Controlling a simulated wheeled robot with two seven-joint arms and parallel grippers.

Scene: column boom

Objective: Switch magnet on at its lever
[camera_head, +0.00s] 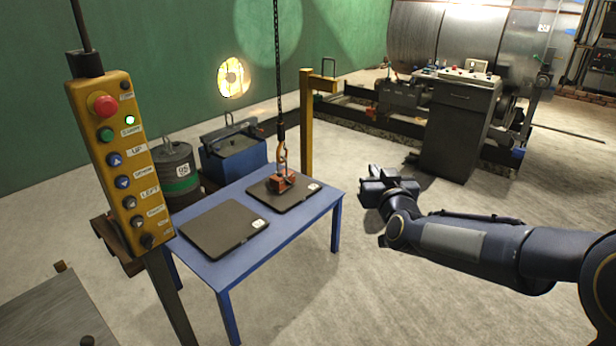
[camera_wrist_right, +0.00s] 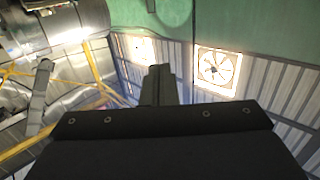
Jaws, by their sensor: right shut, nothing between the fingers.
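The magnet (camera_head: 282,181) is a small orange-red block on a dark plate (camera_head: 305,196) on the blue table. A hook (camera_head: 281,152) on a chain is above it and seems to meet it. Its lever is too small to make out. My right gripper (camera_head: 366,193) is to the right of the table, apart from the magnet, shut and empty. In the right wrist view its dark fingers (camera_wrist_right: 160,84) show together, facing the wall and ceiling. My left gripper is not in view.
A second dark plate (camera_head: 222,228) lies on the blue table (camera_head: 258,252). A yellow control pendant (camera_head: 117,160) hangs at left, its green light lit. A yellow post (camera_head: 306,125) stands behind the table. Grey machinery (camera_head: 458,125) is at the back right. Floor between table and arm is clear.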

